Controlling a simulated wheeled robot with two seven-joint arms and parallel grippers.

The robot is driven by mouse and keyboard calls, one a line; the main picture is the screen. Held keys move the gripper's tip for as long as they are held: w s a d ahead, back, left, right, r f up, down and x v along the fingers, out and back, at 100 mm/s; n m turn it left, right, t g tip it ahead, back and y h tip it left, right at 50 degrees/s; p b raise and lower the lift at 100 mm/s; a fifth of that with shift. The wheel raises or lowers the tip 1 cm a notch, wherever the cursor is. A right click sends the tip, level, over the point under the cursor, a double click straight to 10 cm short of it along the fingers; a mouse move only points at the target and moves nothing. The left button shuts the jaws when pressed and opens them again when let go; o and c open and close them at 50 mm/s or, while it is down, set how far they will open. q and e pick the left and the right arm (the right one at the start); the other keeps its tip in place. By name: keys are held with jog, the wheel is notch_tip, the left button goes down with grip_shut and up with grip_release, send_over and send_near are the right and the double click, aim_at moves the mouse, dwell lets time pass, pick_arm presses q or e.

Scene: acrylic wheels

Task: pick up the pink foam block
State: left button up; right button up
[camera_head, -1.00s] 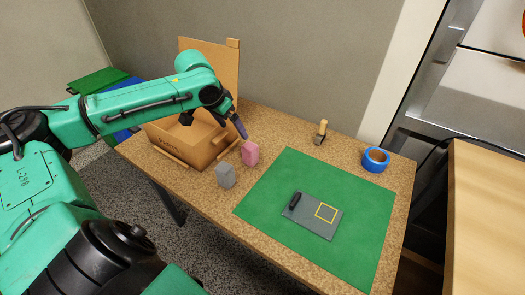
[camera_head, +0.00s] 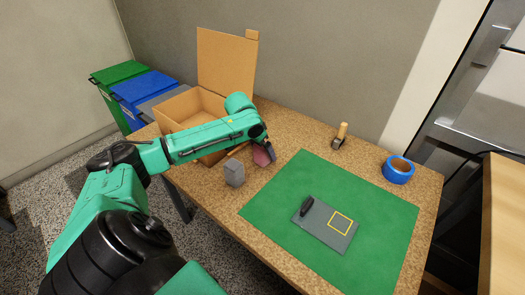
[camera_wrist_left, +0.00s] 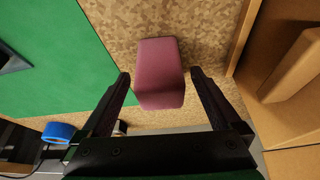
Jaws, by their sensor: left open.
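The pink foam block (camera_head: 261,157) stands on the cork table, beside the grey block and near the open cardboard box. My left gripper (camera_head: 268,146) is at the block in the head view and partly covers it. In the left wrist view the pink foam block (camera_wrist_left: 160,75) shows between and just beyond the two dark fingers of my left gripper (camera_wrist_left: 160,80). The fingers are apart, with a gap on both sides of the block. My right gripper is in neither view.
A grey block (camera_head: 234,173) stands close to the left of the pink one. The cardboard box (camera_head: 183,108) is behind. A green mat (camera_head: 285,200) bears a dark plate (camera_head: 318,230). Blue tape (camera_head: 398,170) and a wooden-handled tool (camera_head: 340,136) stand at the right.

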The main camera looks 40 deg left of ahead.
pick_arm(q)
jog(key=x, duration=0.3)
jog(key=shift+w, duration=0.1)
jog(key=c, duration=1.4)
